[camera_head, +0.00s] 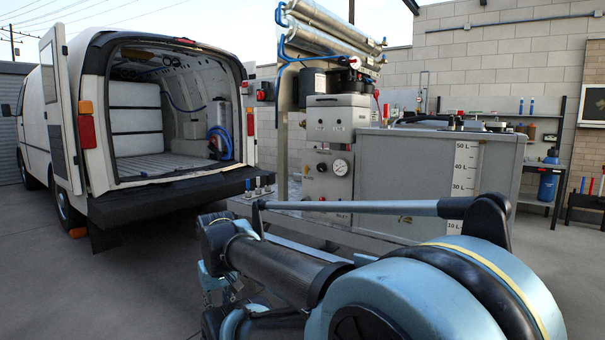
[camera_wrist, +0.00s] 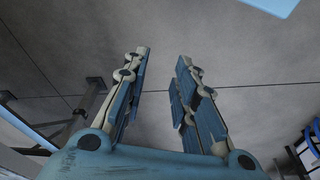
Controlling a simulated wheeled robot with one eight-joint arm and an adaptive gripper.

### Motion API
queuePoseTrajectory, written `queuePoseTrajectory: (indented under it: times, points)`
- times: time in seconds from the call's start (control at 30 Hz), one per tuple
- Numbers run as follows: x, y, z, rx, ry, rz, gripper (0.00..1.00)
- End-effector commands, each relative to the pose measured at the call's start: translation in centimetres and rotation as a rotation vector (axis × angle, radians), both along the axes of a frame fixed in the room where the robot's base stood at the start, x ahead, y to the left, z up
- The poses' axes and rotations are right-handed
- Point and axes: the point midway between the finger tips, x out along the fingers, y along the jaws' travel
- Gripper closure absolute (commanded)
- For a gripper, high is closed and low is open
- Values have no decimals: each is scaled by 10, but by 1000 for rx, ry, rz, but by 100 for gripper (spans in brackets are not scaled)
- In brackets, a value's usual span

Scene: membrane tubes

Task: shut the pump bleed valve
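The pump unit (camera_head: 338,118) stands behind my arm in the head view, with a round pressure gauge (camera_head: 340,167) and small knobs on its front panel. I cannot tell which fitting is the bleed valve; the lower part of the unit is partly covered by my arm. My gripper shows in the wrist view (camera_wrist: 160,88) with its two fingers apart and nothing between them. It points at bare grey floor, away from the pump panel. In the head view my gripper is mostly hidden low behind my arm.
A grey tank (camera_head: 418,178) with a litre scale stands right of the pump. A white van (camera_head: 90,110) with open rear doors is at left. A shelf (camera_head: 535,203) with bottles is at the back right. Open floor (camera_head: 130,280) lies between van and arm.

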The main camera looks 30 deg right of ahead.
Motion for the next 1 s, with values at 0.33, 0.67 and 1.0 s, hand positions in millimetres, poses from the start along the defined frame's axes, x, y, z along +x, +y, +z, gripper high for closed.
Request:
queuePoseTrajectory:
  times: [0.33, 0.67, 1.0]
  points:
    - [70, -81, 47, -357, -38, 231, 74]
    - [157, -184, 117, -830, 74, 556, 74]
    - [244, -276, 188, -1271, 385, 898, 74]
